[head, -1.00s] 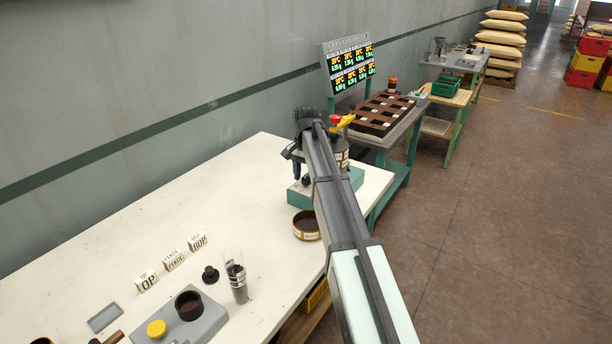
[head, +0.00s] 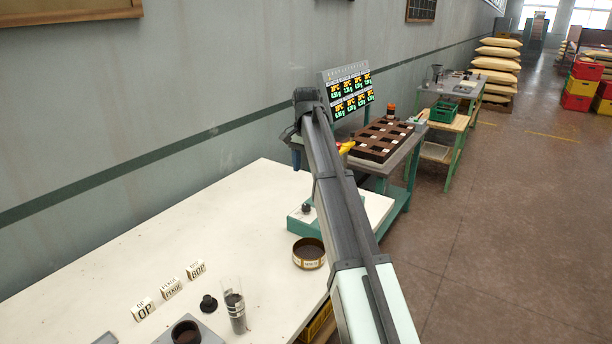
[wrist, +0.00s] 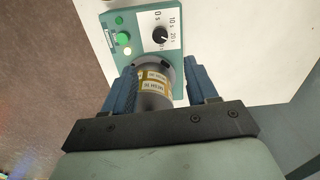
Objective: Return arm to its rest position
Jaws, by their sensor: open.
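My gripper (wrist: 160,80) shows two blue fingers in the wrist view, open, one on each side of a grey sieve cylinder (wrist: 154,95) with yellowish mesh labels. I cannot tell whether the fingers touch it. The cylinder appears over the teal shaker base (wrist: 148,22), which has a green button and a black dial. In the head view my arm reaches out over the table's far end. It hides the cylinder and most of the gripper; the teal base (head: 301,218) shows beside the arm.
The white table (head: 215,230) holds a round sieve pan (head: 309,253), a clear cylinder (head: 235,308) of dark grains and several label blocks (head: 170,288). A brown compartment tray (head: 382,139) and a lit display (head: 349,90) stand beyond. The wall runs along the left.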

